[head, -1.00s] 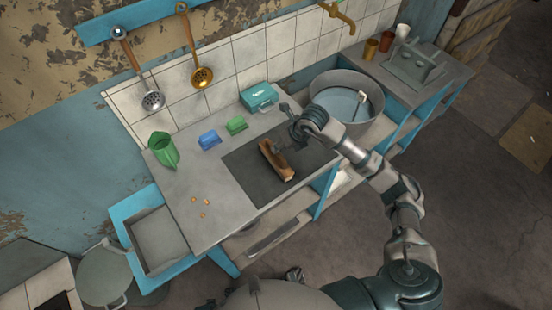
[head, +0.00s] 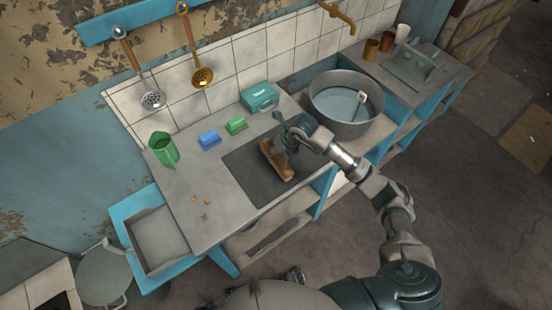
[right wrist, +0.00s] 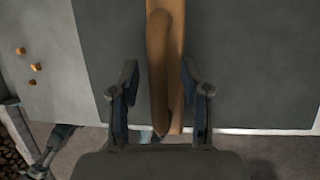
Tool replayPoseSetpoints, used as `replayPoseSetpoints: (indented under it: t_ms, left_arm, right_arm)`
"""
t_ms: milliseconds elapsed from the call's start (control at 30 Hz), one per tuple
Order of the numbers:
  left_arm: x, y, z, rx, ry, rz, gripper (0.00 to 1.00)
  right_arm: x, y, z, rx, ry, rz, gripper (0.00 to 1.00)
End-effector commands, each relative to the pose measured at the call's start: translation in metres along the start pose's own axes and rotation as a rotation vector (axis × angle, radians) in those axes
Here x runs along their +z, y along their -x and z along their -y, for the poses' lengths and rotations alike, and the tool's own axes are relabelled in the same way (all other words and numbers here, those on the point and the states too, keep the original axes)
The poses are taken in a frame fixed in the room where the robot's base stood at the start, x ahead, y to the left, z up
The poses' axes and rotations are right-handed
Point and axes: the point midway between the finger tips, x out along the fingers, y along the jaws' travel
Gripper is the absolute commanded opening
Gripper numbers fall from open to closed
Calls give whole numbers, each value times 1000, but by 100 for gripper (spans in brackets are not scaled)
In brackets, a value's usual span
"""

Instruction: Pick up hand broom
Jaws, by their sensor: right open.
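The hand broom (head: 275,158) lies on the dark mat (head: 240,165) on the counter. Its wooden handle (right wrist: 159,70) shows in the right wrist view, running between my fingers. My right gripper (head: 285,143) is above the broom in the head view. In the right wrist view the right gripper (right wrist: 160,80) is open, with one finger on each side of the handle and a gap on both sides. The broom's far part is cut off by the wrist view's upper edge. My left gripper cannot be made out in the head view.
A metal basin (head: 345,118) is to the right. Several crumbs (head: 205,203) lie on the clear counter at left.

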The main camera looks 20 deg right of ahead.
Motion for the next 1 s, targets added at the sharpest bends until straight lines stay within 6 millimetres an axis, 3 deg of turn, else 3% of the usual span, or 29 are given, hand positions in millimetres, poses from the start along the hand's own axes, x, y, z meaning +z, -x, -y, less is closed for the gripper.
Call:
replayPoseSetpoints:
  t_ms: [400, 600, 1000]
  left_arm:
    - [0, -2, -1, 1, 0, 2, 40]
    - [0, -2, -2, 3, 1, 2, 40]
    - [1, -1, -2, 3, 1, 3, 40]
  right_arm:
    - [-1, -2, 1, 0, 0, 0, 46]
    - [-1, -2, 1, 0, 0, 0, 0]
    - [0, 0, 0, 0, 0, 1, 0]
